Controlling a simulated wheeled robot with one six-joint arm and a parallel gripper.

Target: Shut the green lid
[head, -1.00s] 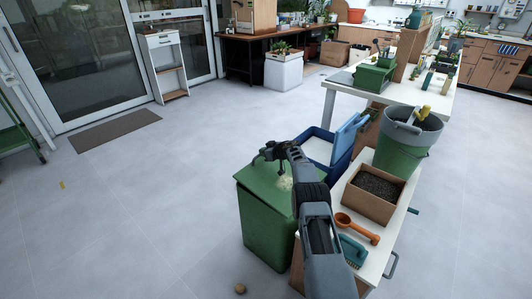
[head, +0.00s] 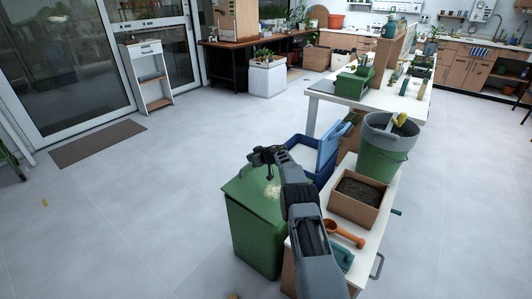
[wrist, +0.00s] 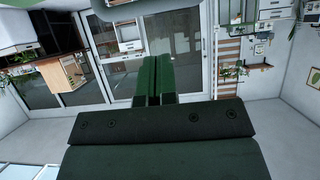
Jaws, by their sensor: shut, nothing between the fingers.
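The green bin (head: 253,235) stands on the floor just left of the low white-topped bench. Its green lid (head: 247,188) looks flat and down over the bin, with a pale patch on top. My arm hides the lid's right part. My gripper (head: 258,157) is above the lid's far side in the head view, shut and empty. I cannot tell whether it touches the lid. In the wrist view, the two gripper fingers (wrist: 152,80) lie close together, and the lid cannot be made out.
A blue box (head: 325,150) with a raised blue lid stands beyond the bin. The bench holds a soil box (head: 358,197), a green bucket (head: 384,150) and an orange scoop (head: 344,233). A small round thing (head: 233,296) lies low on the floor.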

